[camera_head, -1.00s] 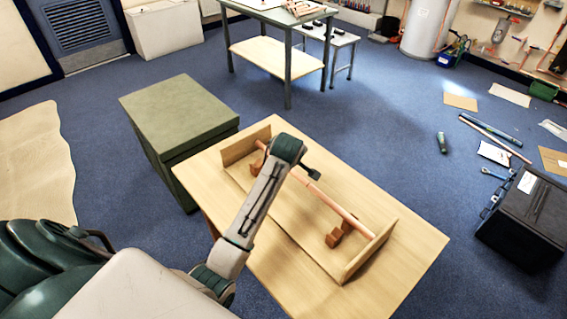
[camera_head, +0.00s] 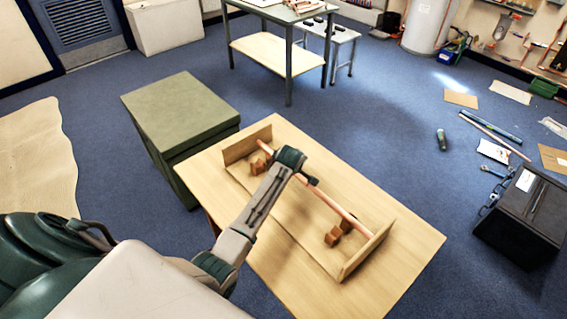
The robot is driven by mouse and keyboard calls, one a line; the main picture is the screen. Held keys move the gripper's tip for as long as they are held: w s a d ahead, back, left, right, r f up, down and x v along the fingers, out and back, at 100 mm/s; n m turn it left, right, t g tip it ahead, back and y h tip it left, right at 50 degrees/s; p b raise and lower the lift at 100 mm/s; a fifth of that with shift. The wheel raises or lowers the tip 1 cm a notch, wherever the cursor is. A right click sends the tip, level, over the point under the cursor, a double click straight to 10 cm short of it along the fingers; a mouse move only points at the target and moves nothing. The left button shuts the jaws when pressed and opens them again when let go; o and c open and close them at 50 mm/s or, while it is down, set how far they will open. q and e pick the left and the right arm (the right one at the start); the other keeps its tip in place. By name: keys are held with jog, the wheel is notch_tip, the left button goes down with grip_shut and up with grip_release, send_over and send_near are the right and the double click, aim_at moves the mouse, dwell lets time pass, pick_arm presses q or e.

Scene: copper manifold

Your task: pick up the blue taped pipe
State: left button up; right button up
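A copper-coloured pipe (camera_head: 341,209) lies lengthwise over wooden blocks in a shallow wooden cradle (camera_head: 283,226) on the light wood table. Blue tape cannot be made out on it; my arm hides part of its length. My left arm comes in from the lower left and reaches over the cradle. My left gripper (camera_head: 312,181) is at the pipe, left of its middle, with its dark fingers pointing down toward it. The fingers are too small and too hidden to tell whether they are apart or touch the pipe. My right gripper is not in view.
The cradle has upright end boards, the right one (camera_head: 368,251) nearest me. A green cabinet (camera_head: 178,103) stands left of the table (camera_head: 407,237). A black box (camera_head: 524,213) and loose pipes (camera_head: 500,138) are on the floor at the right.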

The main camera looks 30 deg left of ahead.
pick_arm(q)
grip_shut()
dwell(1.3)
